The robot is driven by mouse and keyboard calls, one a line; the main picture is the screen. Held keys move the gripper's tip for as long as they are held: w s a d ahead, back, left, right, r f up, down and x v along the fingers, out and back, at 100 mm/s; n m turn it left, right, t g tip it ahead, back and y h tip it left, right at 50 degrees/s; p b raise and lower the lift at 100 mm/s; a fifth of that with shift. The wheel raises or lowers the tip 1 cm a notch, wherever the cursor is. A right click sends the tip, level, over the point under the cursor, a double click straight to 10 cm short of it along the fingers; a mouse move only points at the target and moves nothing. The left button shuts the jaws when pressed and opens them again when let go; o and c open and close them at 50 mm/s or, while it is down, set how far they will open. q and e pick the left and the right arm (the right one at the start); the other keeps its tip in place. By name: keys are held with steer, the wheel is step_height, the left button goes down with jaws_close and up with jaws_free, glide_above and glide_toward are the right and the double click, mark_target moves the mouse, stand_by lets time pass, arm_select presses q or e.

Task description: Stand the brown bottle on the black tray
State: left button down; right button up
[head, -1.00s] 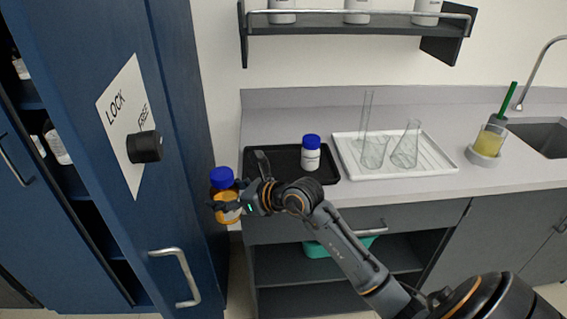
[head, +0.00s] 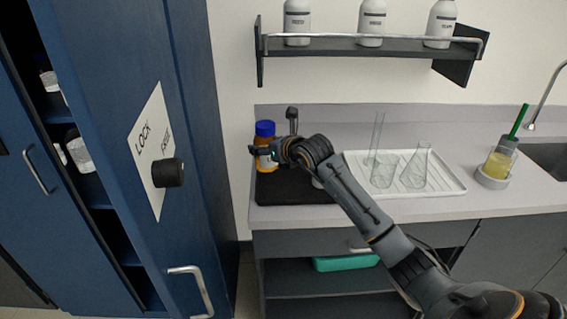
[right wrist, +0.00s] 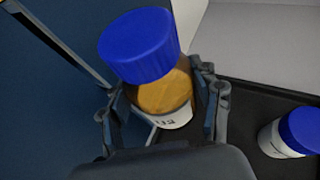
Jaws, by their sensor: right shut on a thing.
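The brown bottle (head: 265,146) has a blue cap and a white label. In the head view it is upright at the left part of the black tray (head: 290,196). My right gripper (head: 268,153) is shut on it. In the right wrist view the bottle (right wrist: 170,85) sits between the two fingers, with the black tray (right wrist: 262,104) to its right. I cannot tell whether the bottle's base touches the tray. My left gripper is not in view.
A white bottle with a blue cap (right wrist: 290,133) stands on the tray, mostly hidden by my arm in the head view. A white rack with glassware (head: 446,184) is to the right. The blue cabinet (head: 190,100) stands close on the left. A shelf with white bottles (head: 370,46) hangs above.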

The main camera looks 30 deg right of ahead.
steer(key=d+f, duration=0.1)
steer(key=f, duration=0.1)
steer(key=d+f+p, duration=0.1)
steer(key=d+f, duration=0.1)
steer(key=f, duration=0.1)
steer(key=d+f+p, duration=0.1)
steer(key=d+f, duration=0.1)
steer(key=f, duration=0.1)
steer(key=shift+w, duration=0.1)
steer(key=shift+f, duration=0.45)
steer(key=o, duration=1.5)
steer(key=shift+f, duration=0.1)
